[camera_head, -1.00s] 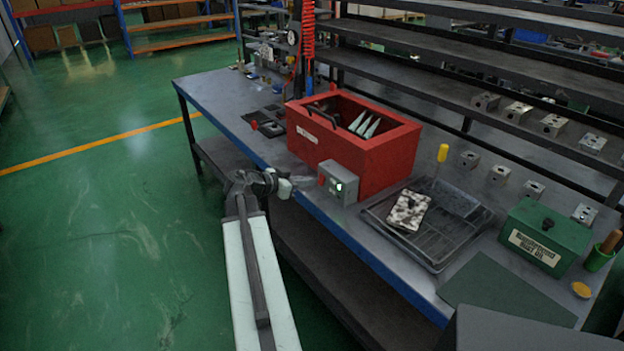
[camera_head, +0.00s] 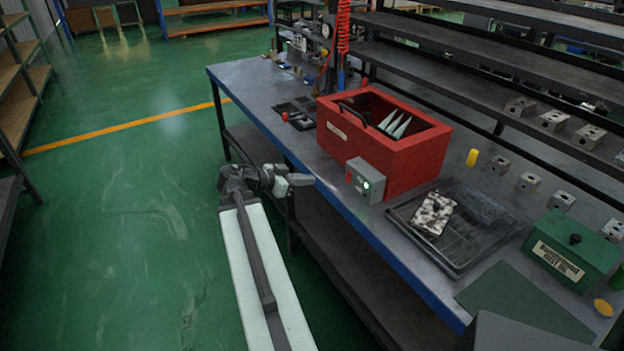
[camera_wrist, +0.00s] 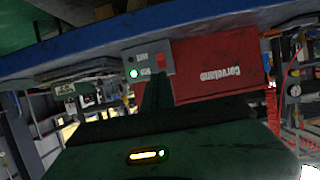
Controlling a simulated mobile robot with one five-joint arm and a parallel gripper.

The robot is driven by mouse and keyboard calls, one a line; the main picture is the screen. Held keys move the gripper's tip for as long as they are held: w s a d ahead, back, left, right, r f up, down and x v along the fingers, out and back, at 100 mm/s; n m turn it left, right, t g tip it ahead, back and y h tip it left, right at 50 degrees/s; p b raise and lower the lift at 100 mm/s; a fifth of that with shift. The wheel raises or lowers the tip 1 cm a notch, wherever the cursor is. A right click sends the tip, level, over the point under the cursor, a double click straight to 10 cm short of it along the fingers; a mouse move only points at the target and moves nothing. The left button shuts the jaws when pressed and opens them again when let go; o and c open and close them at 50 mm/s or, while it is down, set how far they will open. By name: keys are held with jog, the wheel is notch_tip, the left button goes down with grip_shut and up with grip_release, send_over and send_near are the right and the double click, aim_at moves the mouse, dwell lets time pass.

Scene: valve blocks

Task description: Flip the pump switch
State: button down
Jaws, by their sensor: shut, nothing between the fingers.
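The grey pump switch box (camera_head: 365,181) is on the front of the red tank (camera_head: 395,155), at the front edge of the bench. It carries a lit green lamp (camera_head: 367,186) and a red switch (camera_head: 349,176). In the wrist view the box (camera_wrist: 146,57) appears upside down, with the green lamp (camera_wrist: 133,73) on the left and the red switch (camera_wrist: 160,62) on the right. My gripper (camera_head: 308,181) is shut and empty, left of the box and apart from it. In the wrist view its dark fingers (camera_wrist: 157,92) point toward the box. The switch's exact position is too small to tell.
The bench (camera_head: 245,85) has a blue front edge. A black tray (camera_head: 470,225) with a speckled block (camera_head: 434,214) lies right of the tank. A green box (camera_head: 570,250) stands further right. Metal blocks and shelves line the back. The green floor at left is clear.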

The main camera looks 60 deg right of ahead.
aim_at(347, 181)
jog(key=shift+f, duration=0.35)
jog(key=b+x, duration=0.5)
jog(key=x, duration=0.8)
jog(key=shift+w+f, duration=0.15)
jog(key=shift+w, duration=0.05)
jog(key=shift+s+d, duration=0.35)
jog(key=shift+f, duration=0.1)
jog(key=shift+s+d+f+b, duration=0.15)
jog(key=shift+s+b, duration=0.15)
jog(key=shift+b, duration=0.1)
jog(key=shift+w, duration=0.25)
jog(key=shift+r, duration=0.3)
